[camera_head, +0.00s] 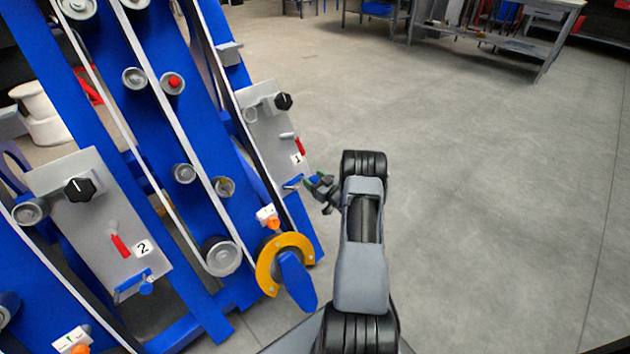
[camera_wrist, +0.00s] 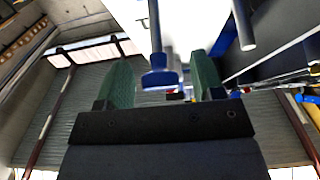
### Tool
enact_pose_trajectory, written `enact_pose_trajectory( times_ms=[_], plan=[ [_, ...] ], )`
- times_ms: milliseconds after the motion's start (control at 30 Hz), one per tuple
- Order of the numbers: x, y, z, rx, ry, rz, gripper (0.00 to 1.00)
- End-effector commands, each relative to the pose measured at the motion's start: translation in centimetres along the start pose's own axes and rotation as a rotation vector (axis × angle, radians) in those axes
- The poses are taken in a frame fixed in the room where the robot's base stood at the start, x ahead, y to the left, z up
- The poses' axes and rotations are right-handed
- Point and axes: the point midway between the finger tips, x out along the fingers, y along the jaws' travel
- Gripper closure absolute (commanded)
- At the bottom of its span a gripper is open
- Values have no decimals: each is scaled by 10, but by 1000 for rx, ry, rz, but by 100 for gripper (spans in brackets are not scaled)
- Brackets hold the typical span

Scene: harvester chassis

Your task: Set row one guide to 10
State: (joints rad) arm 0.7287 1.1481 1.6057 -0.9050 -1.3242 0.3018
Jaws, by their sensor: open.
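The row one panel (camera_head: 267,118) is a grey plate with a black knob, a red lever and a label "1" (camera_head: 297,158). A small blue part, apparently the row one guide (camera_head: 292,182), sits at its lower end. My gripper (camera_head: 321,185) is just right of that part. In the wrist view my gripper (camera_wrist: 160,82) is open, with green fingers apart. A blue knob-like piece (camera_wrist: 160,79) on a grey stem shows between them. I cannot tell whether the fingers touch it. No scale or number 10 is readable.
The row two panel (camera_head: 98,220) has a similar knob, red lever and blue guide (camera_head: 137,284). A yellow ring with a blue handle (camera_head: 285,268) stands below row one. Blue frame beams and rollers fill the left. Open floor (camera_head: 480,180) lies on the right.

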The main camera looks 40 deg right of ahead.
Motion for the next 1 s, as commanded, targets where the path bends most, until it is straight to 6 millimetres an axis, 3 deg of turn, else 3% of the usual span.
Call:
enact_pose_trajectory(
  times_ms=[100,733,1000],
  plan=[
    [0,0,0,0,0,0,39],
    [0,0,0,0,-1,0,100],
    [0,-11,1,2,-2,-2,100]
  ],
)
